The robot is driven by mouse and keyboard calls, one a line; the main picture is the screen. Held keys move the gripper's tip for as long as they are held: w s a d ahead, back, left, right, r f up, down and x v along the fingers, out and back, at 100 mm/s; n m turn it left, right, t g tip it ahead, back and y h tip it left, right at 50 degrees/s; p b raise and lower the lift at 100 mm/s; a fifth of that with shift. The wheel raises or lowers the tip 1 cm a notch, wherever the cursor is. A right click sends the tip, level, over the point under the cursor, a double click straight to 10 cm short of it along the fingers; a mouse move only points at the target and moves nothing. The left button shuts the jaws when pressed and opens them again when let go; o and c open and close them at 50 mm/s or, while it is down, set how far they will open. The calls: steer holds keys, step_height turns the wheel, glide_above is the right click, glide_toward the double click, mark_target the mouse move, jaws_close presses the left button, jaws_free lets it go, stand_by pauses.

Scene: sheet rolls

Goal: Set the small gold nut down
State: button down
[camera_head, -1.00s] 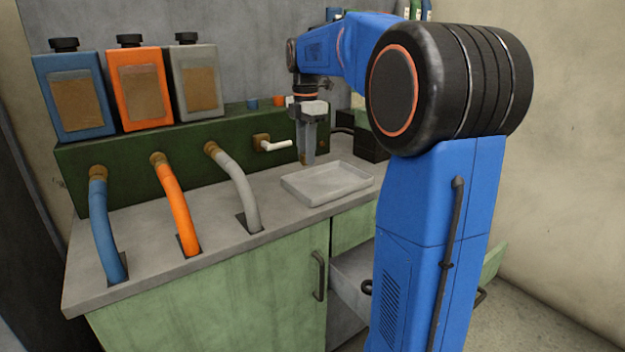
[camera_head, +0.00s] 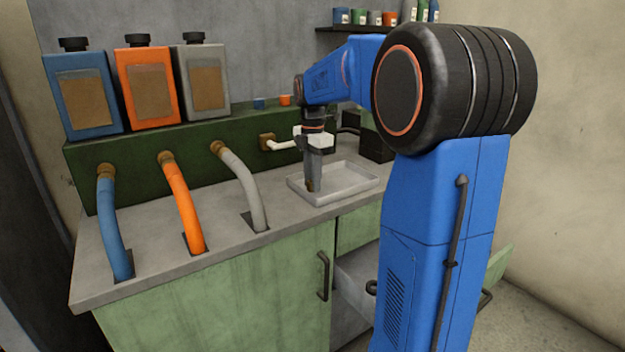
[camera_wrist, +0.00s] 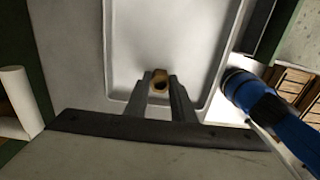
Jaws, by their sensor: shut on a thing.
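The small gold nut (camera_wrist: 160,79) shows between my gripper's fingertips in the wrist view, with its dark hole facing the camera. My gripper (camera_wrist: 160,84) is shut on it. In the head view my gripper (camera_head: 313,189) points down inside the left part of the shallow grey tray (camera_head: 352,189), and only a small brownish bit of the nut shows at the tips. The tray also fills the middle of the wrist view (camera_wrist: 185,30). I cannot tell whether the nut touches the tray floor.
A white-handled tap (camera_head: 284,145) is just left of my gripper. Blue, orange and grey hoses (camera_head: 240,175) run into the grey counter (camera_head: 160,250) at left. Jugs (camera_head: 205,80) stand on the green ledge behind. A drawer (camera_head: 358,272) hangs open below the tray.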

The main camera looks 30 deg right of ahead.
steer(key=shift+f, duration=0.1)
steer(key=c, duration=1.5)
jaws_free()
step_height(320, 180, up, 12)
steer(key=shift+r, duration=0.15)
steer(key=s+a+f+m+t, duration=0.1)
steer(key=s+a+f+m, duration=0.4)
steer(key=s, duration=0.5)
steer(key=s+a+f+m+t, duration=0.2)
steer(key=s+a+f+m, duration=0.3)
steer(key=s, duration=0.5)
steer(key=s+a+f+m+t, duration=0.1)
steer(key=s+a+f+m, duration=0.4)
steer(key=s+f+m, duration=0.3)
steer(key=shift+s+a+f+t, duration=0.1)
steer(key=shift+s+f+t, duration=0.3)
steer(key=shift+s+f, duration=0.8)
